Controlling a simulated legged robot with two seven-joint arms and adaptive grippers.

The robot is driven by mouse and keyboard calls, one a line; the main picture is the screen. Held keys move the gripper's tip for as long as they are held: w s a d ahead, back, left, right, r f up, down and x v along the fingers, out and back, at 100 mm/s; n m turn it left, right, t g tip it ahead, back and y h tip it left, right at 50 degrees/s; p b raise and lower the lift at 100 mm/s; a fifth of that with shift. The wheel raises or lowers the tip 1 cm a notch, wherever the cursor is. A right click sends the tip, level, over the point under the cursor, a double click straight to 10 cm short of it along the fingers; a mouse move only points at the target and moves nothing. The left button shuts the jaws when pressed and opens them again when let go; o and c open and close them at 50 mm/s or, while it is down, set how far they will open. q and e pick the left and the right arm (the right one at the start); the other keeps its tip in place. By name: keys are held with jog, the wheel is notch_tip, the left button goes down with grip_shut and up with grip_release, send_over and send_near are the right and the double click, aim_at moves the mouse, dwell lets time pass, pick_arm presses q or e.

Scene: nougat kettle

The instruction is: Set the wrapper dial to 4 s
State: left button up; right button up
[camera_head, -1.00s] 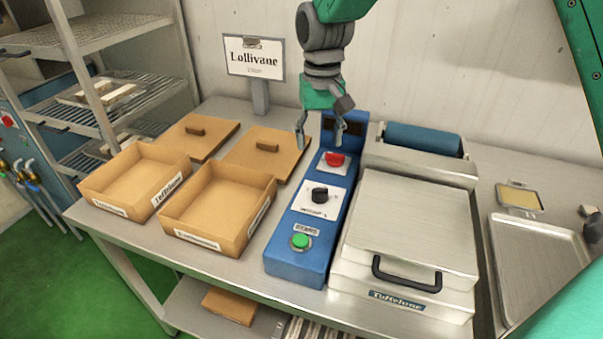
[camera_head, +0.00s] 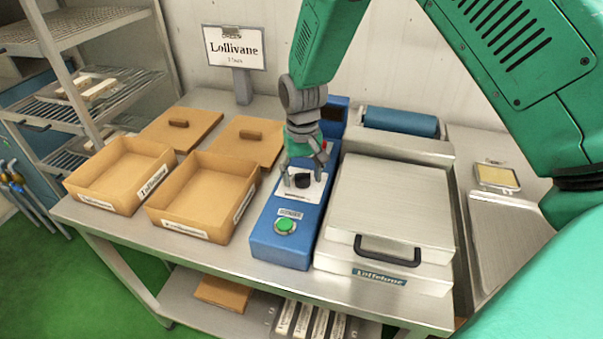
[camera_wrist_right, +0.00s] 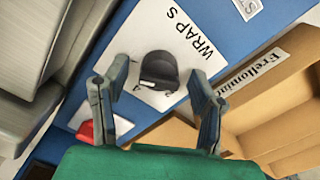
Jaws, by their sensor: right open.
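The black wrapper dial (camera_head: 304,182) sits on a white label plate on the blue control box (camera_head: 276,251). The wrist view shows the dial (camera_wrist_right: 159,70) beside the word "WRAPS"; its pointer setting is too small to read. My right gripper (camera_head: 302,177) is open and empty, pointing down over the dial. In the wrist view its two fingers (camera_wrist_right: 159,78) stand apart on either side of the dial, with visible gaps. The fingers partly cover the dial and its plate in the head view. My left gripper is out of view.
A green button (camera_head: 285,226) is on the box's near end. A red knob (camera_wrist_right: 86,131) is behind the dial. The metal wrapper machine (camera_head: 388,205) stands close on the right, an open cardboard box (camera_head: 165,218) on the left. The Lollivane sign (camera_head: 235,48) is behind.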

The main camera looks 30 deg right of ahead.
jog(key=c, duration=1.1)
jog(key=shift+c, duration=0.2)
jog(key=shift+r, duration=0.1)
jog(key=shift+r+n+p, duration=0.1)
jog(key=shift+n+p, duration=0.8)
jog(key=shift+n, duration=0.4)
jog(key=n+p, duration=0.1)
jog(key=n, duration=0.1)
jog(key=shift+n, duration=0.4)
jog(key=n+p, duration=0.1)
jog(key=n, duration=0.2)
jog(key=shift+p, duration=0.4)
jog(key=shift+w+n+p, duration=0.1)
jog(key=shift+n+p, duration=0.35)
jog(key=shift+n, duration=1.25)
